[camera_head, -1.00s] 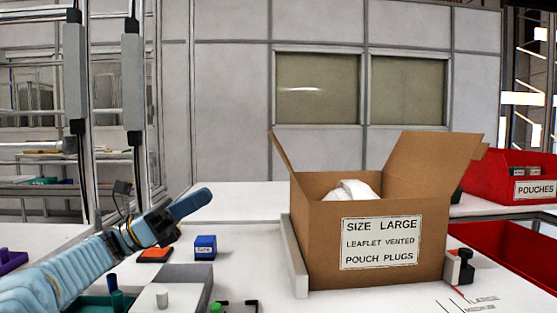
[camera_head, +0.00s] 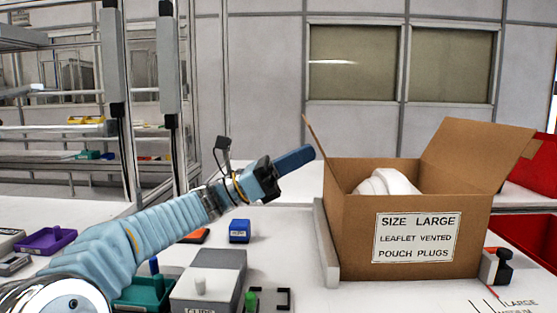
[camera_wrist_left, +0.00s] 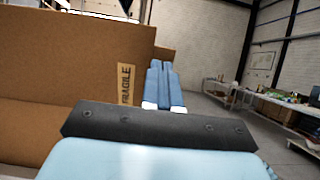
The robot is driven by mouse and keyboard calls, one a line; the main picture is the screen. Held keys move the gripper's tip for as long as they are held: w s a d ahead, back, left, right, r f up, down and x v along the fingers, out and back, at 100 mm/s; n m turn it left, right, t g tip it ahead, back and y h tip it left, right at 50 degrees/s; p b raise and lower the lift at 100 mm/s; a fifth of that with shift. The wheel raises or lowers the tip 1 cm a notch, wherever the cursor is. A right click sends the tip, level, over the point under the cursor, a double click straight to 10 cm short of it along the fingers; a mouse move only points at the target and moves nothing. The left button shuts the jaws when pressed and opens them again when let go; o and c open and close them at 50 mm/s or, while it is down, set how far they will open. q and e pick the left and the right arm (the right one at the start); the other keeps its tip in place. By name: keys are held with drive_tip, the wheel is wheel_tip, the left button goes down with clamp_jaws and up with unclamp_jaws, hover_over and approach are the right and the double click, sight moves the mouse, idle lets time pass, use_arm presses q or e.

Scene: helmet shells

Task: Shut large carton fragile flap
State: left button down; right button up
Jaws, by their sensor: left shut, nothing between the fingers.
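The large carton (camera_head: 350,235) stands open on the white table in the head view, its front label reading SIZE LARGE, LEAFLET VENTED, POUCH PLUGS. A white helmet shell (camera_head: 388,183) shows inside. The right flap (camera_head: 478,155) leans up and outward. The left flap (camera_head: 313,138) shows nearly edge-on, tilted up and outward. My left gripper (camera_head: 309,152) is shut and empty, its tip close by the left flap; I cannot tell whether they touch. In the left wrist view the shut fingers (camera_wrist_left: 165,88) are beside a brown carton panel (camera_wrist_left: 75,60) with a FRAGILE sticker (camera_wrist_left: 125,85). My right gripper is out of view.
A pale upright strip (camera_head: 327,245) stands along the carton's left side. Red bins (camera_head: 530,236) are at the right. A small black-and-white device (camera_head: 497,266) stands by the carton's right corner.

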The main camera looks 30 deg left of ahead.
use_arm(q)
drive_tip(key=shift+w+d+r, duration=0.15)
drive_tip(key=shift+w+d, duration=0.05)
drive_tip(key=shift+d, duration=0.1)
